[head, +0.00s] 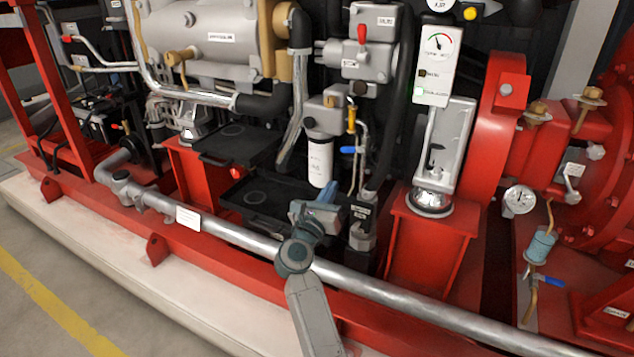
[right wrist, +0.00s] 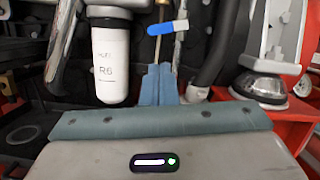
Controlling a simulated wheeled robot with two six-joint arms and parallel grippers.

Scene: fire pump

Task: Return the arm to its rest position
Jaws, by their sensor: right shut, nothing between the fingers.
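My right arm comes up from the bottom of the head view, over the silver pipe (head: 237,237). My right gripper (head: 328,191) is in front of the fire pump, with its blue-grey fingers pointing in towards it. In the right wrist view the fingers (right wrist: 159,72) are together with nothing between them. Just beyond them is a thin upright rod with a blue valve lever (right wrist: 167,27). I cannot tell whether the fingers touch anything. My left gripper is not in view.
A white filter (head: 320,160) hangs just behind the gripper. A black tray (head: 262,203) is to its left. The red pedestal (head: 425,250) with the gauge column (head: 437,65) stands to the right. The silver pipe runs across the front. Open floor (head: 40,315) lies at lower left.

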